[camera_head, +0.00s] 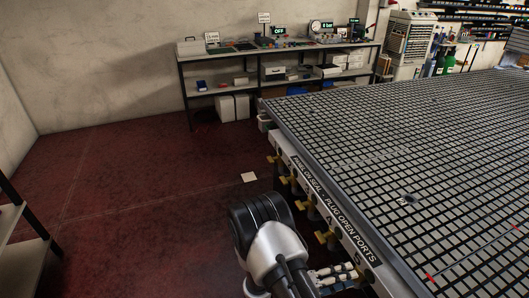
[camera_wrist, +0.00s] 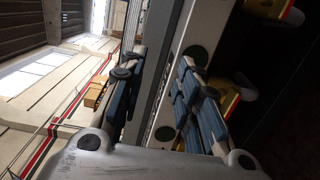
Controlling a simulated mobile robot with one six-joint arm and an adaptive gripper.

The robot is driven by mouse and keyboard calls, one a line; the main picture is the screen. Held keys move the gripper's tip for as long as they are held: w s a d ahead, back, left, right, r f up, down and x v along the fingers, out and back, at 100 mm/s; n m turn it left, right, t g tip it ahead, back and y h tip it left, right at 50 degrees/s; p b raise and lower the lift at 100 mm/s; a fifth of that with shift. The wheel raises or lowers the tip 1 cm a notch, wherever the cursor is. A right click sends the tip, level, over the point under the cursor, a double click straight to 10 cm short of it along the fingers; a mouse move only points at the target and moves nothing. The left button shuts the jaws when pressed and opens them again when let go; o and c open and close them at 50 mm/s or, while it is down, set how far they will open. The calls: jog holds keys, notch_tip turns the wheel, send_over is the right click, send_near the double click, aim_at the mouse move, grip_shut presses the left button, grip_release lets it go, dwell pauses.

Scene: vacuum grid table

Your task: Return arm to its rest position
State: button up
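My arm (camera_head: 270,243) shows at the bottom of the head view, folded low beside the near left edge of the vacuum grid table (camera_head: 350,135). My gripper (camera_head: 335,275) is partly visible there, close to the table's side rail. In the wrist view, the two dark pads of my gripper (camera_wrist: 160,68) stand apart with nothing held between them. The table's edge rail (camera_wrist: 168,95) shows behind the gap. I cannot tell whether the gripper touches the rail.
Yellow valve ports (camera_head: 325,237) stick out along the table's side, close to my arm. A workbench (camera_head: 275,62) with instruments stands against the back wall. A dark shelf (camera_head: 25,240) is at the left. The red floor (camera_head: 130,190) between is mostly clear.

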jog(key=s+d+r+m+g+y, duration=0.1)
jog(key=s+r+m+g+y, duration=0.3)
jog(key=r, duration=0.5)
jog(key=s+r+m+g+y, duration=0.1)
jog(key=s+r+g+y, duration=0.25)
jog(key=s+r, duration=0.4)
jog(key=s+a+r+t+y, duration=0.3)
jog(key=a+r+y, duration=0.1)
jog(key=r, duration=0.2)
jog(key=s+a+r+n+t+y, duration=0.1)
jog(key=s+a+r+t+y, duration=0.3)
jog(key=a+r+y, duration=0.1)
jog(key=shift+a+r+n, duration=0.3)
jog(key=shift+r, duration=0.55)
jog(key=shift+t+y, duration=0.25)
